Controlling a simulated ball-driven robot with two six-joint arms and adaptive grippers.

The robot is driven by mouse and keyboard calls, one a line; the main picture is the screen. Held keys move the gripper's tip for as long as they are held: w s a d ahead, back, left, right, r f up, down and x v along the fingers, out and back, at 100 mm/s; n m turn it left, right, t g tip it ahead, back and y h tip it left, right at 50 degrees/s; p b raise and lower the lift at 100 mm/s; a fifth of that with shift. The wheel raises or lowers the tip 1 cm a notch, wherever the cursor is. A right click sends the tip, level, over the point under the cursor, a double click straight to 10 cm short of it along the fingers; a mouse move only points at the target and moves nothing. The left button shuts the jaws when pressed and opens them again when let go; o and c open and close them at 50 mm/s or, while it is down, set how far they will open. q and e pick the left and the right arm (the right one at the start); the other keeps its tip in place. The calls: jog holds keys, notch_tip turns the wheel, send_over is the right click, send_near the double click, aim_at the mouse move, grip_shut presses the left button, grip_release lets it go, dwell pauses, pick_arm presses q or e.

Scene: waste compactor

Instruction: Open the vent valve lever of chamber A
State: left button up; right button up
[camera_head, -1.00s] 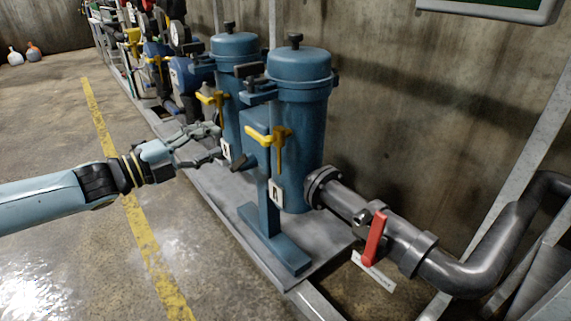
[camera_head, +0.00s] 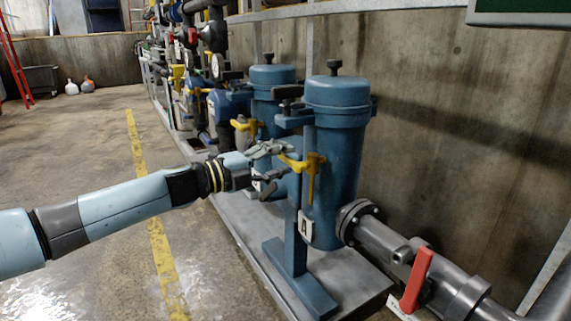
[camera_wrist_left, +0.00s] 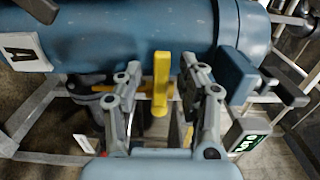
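Chamber A (camera_head: 333,150) is the nearer blue cylinder, with a white "A" tag (camera_head: 305,226) low on its front bracket; the tag also shows in the left wrist view (camera_wrist_left: 24,52). Its yellow lever (camera_head: 313,180) is T-shaped, with one arm pointing toward my gripper and one hanging down. My left gripper (camera_head: 284,161) is open at the lever's left end. In the left wrist view the yellow lever (camera_wrist_left: 161,80) shows between the spread fingers of my left gripper (camera_wrist_left: 160,72). I cannot tell whether they touch it. My right gripper is not in view.
A second blue chamber (camera_head: 272,95) with its own yellow lever (camera_head: 245,127) stands just behind. A red lever (camera_head: 416,280) sits on the grey pipe (camera_head: 385,240) at lower right. A concrete wall (camera_head: 450,130) closes the right side; the floor at left is open.

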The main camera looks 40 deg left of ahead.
pick_arm(q)
jog(key=shift+x, duration=0.75)
jog(key=shift+c, duration=0.4)
grip_shut()
